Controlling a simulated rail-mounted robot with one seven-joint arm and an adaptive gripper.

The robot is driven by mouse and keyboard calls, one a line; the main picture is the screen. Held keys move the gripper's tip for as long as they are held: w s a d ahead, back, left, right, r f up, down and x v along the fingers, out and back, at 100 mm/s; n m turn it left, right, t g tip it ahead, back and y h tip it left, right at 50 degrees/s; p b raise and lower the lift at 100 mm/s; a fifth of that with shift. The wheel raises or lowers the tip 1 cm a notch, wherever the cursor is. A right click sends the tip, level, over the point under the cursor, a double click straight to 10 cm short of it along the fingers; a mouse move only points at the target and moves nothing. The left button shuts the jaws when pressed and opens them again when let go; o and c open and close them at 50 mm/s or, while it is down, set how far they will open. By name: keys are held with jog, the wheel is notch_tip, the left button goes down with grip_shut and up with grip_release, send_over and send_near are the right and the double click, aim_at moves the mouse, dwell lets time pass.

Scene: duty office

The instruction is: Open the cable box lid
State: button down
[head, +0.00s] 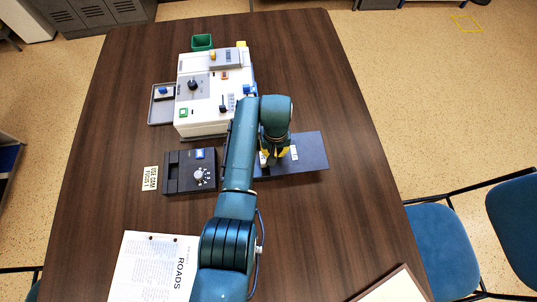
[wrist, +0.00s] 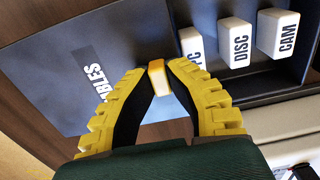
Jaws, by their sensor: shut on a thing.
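The cable box lid (head: 312,150) is a flat dark grey panel lying right of my arm in the head view. In the wrist view the lid (wrist: 60,80) fills the left, with a partly hidden white label ending in "BLES". Beside it, an uncovered part of the cable box (wrist: 208,18) shows white blocks marked DISC (wrist: 235,57), CAM (wrist: 277,33) and one partly hidden, ending in "C" (wrist: 192,48). My gripper (wrist: 159,70) is shut on a small orange and white knob (wrist: 157,82) at the lid's edge. In the head view my gripper (head: 274,157) is over the lid's left part; my arm hides the box there.
A white console (head: 205,125) with knobs and switches stands behind, with a green bin (head: 202,42) beyond. A ROADS paper (head: 150,270) lies in front. The table right of the lid is clear.

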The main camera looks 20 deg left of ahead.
jog(key=shift+w+d+f, duration=0.2)
jog(key=shift+w+d, duration=0.1)
jog(key=shift+d, duration=0.35)
jog(key=c, duration=1)
grip_release()
jog(key=shift+a+r, duration=0.1)
jog(key=shift+c, duration=0.2)
notch_tip(320, 180, up, 12)
